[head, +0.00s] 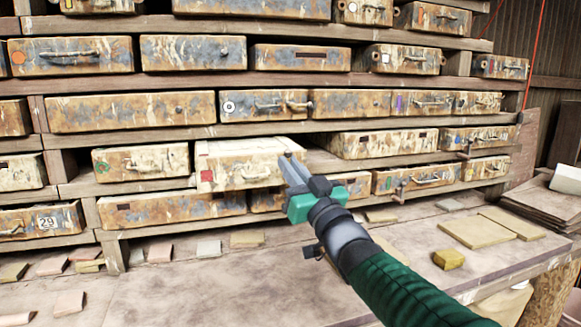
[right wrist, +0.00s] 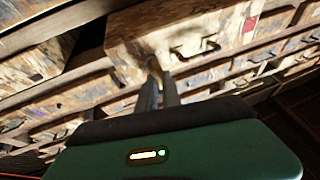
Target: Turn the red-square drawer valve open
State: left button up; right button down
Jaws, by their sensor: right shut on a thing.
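The red-square drawer (head: 240,163) is a worn cream box that juts out from the shelf in the middle of the head view. A bar handle (right wrist: 196,48) is on the front between the square and my gripper. My right gripper (head: 291,165) is at the right end of the front, shut on a small pale valve (right wrist: 152,62). The fingers hide most of the valve, so its angle is unclear. My left gripper is out of view.
Wooden shelves (head: 170,82) with several other worn drawers surround this one. The workbench (head: 240,290) below carries loose tiles (head: 247,238) and a yellow block (head: 448,259). A stack of boards (head: 548,205) stands at the right. Space in front of the drawer is open.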

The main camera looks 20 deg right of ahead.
jog(key=shift+s+d+r, duration=0.1)
jog(key=shift+s+r, duration=0.05)
jog(key=shift+r, duration=0.5)
jog(key=c, duration=1.6)
grip_release()
jog(key=shift+o, duration=0.3)
jog(key=shift+s+f, duration=0.1)
jog(key=v, duration=1.6)
jog(key=shift+s+f+n, duration=0.2)
jog(key=shift+f+n, duration=0.1)
jog(key=shift+f, duration=0.2)
jog(key=shift+d, duration=0.15)
